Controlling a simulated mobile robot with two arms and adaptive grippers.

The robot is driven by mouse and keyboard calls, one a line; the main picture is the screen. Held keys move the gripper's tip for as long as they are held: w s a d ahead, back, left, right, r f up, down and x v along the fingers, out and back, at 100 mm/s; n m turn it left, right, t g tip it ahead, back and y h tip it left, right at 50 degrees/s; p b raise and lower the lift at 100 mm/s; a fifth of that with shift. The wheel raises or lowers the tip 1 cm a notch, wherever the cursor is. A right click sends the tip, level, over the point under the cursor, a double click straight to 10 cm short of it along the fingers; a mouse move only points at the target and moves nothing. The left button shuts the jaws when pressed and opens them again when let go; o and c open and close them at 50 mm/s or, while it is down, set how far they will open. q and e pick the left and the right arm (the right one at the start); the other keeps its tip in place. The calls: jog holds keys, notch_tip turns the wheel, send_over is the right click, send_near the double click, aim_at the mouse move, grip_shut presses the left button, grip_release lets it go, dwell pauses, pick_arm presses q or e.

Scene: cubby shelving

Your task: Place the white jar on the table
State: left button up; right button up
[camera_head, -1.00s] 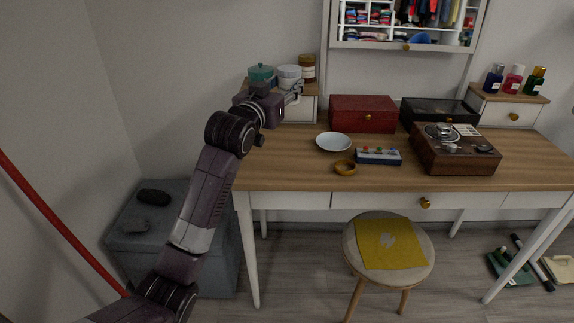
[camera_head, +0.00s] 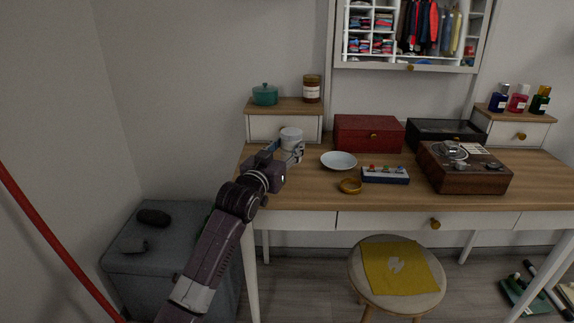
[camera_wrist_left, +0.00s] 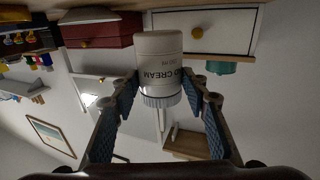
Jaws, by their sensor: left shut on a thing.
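The white jar (camera_head: 291,137) is at the left part of the wooden table (camera_head: 310,184), in front of the small white drawer unit. My left gripper (camera_head: 287,151) is shut on it, with a finger on each side. The jar also shows in the left wrist view (camera_wrist_left: 162,62), upside down in the picture, with "CREAM" lettering and a ridged pale lid between the blue finger pads. I cannot tell whether its base touches the tabletop. My right gripper is not in view.
A teal pot (camera_head: 265,95) and a brown jar (camera_head: 312,89) stand on the drawer unit. The table's front left is clear.

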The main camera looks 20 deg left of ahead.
pick_arm(q)
jog(key=shift+f+b, duration=0.45)
jog(key=shift+f, duration=1.45)
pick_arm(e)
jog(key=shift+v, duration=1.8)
pick_arm(q)
jog(key=shift+f, duration=0.1)
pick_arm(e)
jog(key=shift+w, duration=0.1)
pick_arm(q)
jog(key=o, duration=1.4)
jog(key=shift+f, duration=0.1)
jog(key=shift+s, duration=0.55)
jog(key=s+p, duration=0.2)
jog(key=s, duration=0.9)
jog(key=shift+a, duration=0.45)
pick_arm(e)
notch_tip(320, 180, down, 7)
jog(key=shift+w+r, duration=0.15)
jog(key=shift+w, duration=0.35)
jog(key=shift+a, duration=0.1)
